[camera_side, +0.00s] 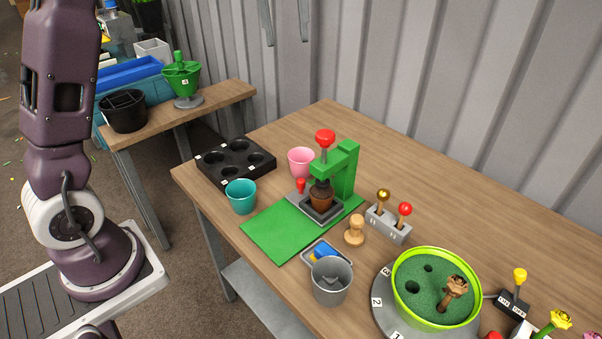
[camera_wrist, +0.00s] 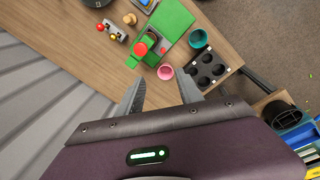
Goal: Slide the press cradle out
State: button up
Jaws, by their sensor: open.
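The green press (camera_side: 345,170) stands on the table with a red knob (camera_side: 325,137) on top. Its grey cradle (camera_side: 325,217) sits under the press head and holds a brown pot (camera_side: 321,197). A small red handle (camera_side: 301,184) stands at the cradle's left corner. A flat green plate (camera_side: 275,232) extends in front of the cradle. In the wrist view the press (camera_wrist: 146,47) shows from above, its red knob covering part of it, and the cradle is mostly hidden. My gripper (camera_wrist: 160,92) is open and empty, high above the table; its fingertips (camera_side: 287,42) show at the top of the side view.
A pink cup (camera_side: 301,161), a teal cup (camera_side: 241,197) and a black holed tray (camera_side: 235,160) stand left of the press. A two-lever box (camera_side: 388,224), wooden stamp (camera_side: 355,231), grey cup (camera_side: 331,281) and green foam bowl (camera_side: 437,288) stand right and in front.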

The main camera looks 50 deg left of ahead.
aim_at(301, 180)
jog(key=w+a+f+n+g, duration=0.1)
jog(key=w+a+f+n, duration=0.1)
jog(key=w+f, duration=0.35)
notch_tip(301, 180, down, 33)
jog(key=shift+s, duration=0.15)
grip_shut()
dwell(0.9)
